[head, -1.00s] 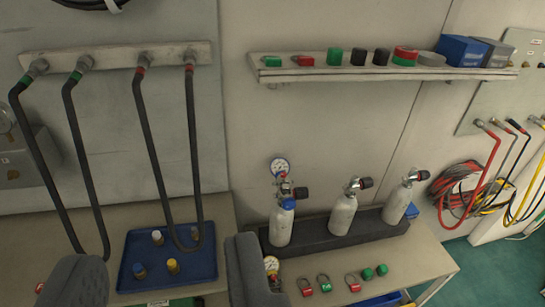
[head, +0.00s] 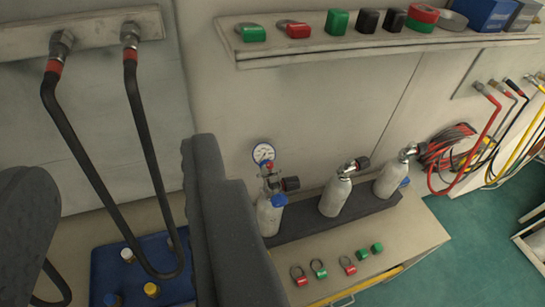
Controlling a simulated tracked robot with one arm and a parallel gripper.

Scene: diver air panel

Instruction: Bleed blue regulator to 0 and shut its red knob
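A grey cylinder (head: 269,219) with a blue collar stands leftmost of three in a dark rack. A regulator with a blue-rimmed round gauge (head: 263,153) sits on its top. The gauge needle is too small to read. A dark knob (head: 290,184) points right from its valve; its colour looks nearly black, with little red visible. My gripper (head: 118,160) is open and empty, its two dark grey fingers wide apart. The right finger is just left of the cylinder in the picture, with no visible contact. The left finger is at the left edge.
Two more cylinders (head: 335,197) with dark knobs stand to the right. Black hoses (head: 95,165) hang behind and between my fingers over a blue tray (head: 108,262). A shelf (head: 350,46) of coloured tags runs above. Small tags (head: 348,264) lie in front of the rack.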

